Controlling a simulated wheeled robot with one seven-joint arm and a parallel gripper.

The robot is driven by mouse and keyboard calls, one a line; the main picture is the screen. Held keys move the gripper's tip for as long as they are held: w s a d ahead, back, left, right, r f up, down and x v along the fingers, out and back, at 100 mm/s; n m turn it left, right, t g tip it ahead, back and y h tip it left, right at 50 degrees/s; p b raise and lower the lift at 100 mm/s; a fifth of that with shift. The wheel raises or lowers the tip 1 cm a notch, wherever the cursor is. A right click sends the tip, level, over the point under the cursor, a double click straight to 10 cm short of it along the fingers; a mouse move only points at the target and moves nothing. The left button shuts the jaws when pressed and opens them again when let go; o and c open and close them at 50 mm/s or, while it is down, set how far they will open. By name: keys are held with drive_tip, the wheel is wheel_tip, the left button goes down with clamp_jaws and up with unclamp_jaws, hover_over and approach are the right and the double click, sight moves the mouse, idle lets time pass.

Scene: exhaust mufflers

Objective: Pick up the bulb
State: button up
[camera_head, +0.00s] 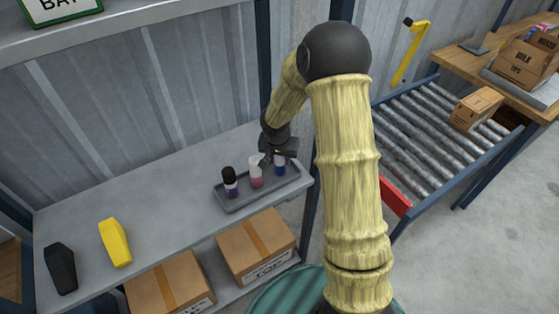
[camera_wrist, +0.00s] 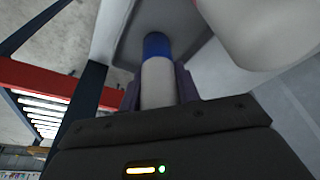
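A grey tray (camera_head: 236,207) on the shelf holds a black-topped purple item (camera_head: 230,182), a white-and-pink item (camera_head: 255,172) and a white-and-blue item (camera_head: 280,168). I cannot tell by looks which one is the bulb. My gripper (camera_head: 277,156) is low over the right end of the tray, at the white-and-blue item. In the wrist view, the white-and-blue item (camera_wrist: 157,75) stands between the two dark fingers of my gripper (camera_wrist: 160,90). Whether the fingers touch it is not clear. A large, pale rounded thing (camera_wrist: 265,30) fills the upper right there.
A yellow item (camera_head: 115,243) and a black item (camera_head: 61,269) lie at the shelf's left end. Bare shelf lies between them and the tray. Cardboard boxes (camera_head: 256,245) sit on the level below. A dark post (camera_head: 311,205) stands right of the tray, before a roller conveyor (camera_head: 425,130).

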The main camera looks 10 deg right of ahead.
drive_tip(key=c, duration=0.3)
wheel_tip(320, 180, up, 10)
drive_tip(key=shift+r+p, duration=0.1)
drive_tip(key=shift+p, duration=0.25)
idle(0.6)
